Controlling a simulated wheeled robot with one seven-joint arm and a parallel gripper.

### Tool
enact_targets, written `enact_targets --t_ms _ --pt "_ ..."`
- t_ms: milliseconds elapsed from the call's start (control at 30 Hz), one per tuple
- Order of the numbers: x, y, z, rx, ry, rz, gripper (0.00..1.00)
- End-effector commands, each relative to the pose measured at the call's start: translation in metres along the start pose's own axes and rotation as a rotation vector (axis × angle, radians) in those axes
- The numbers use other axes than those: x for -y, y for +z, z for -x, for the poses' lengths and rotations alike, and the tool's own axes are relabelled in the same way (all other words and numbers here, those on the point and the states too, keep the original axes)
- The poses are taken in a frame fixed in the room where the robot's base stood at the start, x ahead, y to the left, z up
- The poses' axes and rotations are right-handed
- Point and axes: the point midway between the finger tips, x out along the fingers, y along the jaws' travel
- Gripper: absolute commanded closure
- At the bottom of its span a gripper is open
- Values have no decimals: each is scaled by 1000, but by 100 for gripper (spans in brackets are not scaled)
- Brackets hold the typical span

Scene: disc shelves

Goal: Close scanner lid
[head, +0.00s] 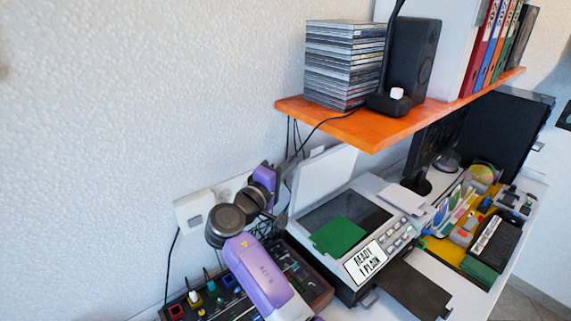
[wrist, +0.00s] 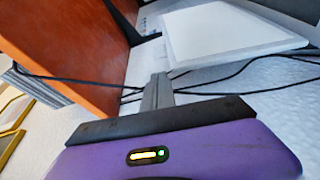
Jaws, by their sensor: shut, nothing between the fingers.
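The scanner (head: 362,262) stands on the desk below the orange shelf, with a display reading "READY 1 PLAIN". Its white lid (head: 325,172) is open and stands nearly upright at the back left of the glass. A green sheet (head: 338,235) lies on the dark glass. In the wrist view the white lid (wrist: 225,38) fills the upper right. My gripper (wrist: 158,79) is shut and empty, with its grey fingertips close to the lid's lower left edge; contact cannot be told. In the head view my purple hand is just left of the lid and its fingertips are unclear.
The orange shelf (head: 375,125) overhangs close above the lid, carrying a CD stack (head: 343,65) and a speaker (head: 413,62). Black cables (wrist: 235,86) run along the white wall behind my fingers. A mixer (head: 204,297) lies left of the scanner. A cluttered organizer (head: 462,238) is at right.

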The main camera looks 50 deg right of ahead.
Motion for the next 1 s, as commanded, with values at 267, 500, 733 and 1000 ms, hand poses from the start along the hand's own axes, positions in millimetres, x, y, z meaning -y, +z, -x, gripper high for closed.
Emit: enact_targets --t_ms 267,500,733,1000 --pt "-2 0 -48 3 0 2 100" --pt "-1 0 -65 1 0 0 100" --pt "0 0 -66 0 0 -1 100" --pt "2 3 -65 0 4 -11 100"
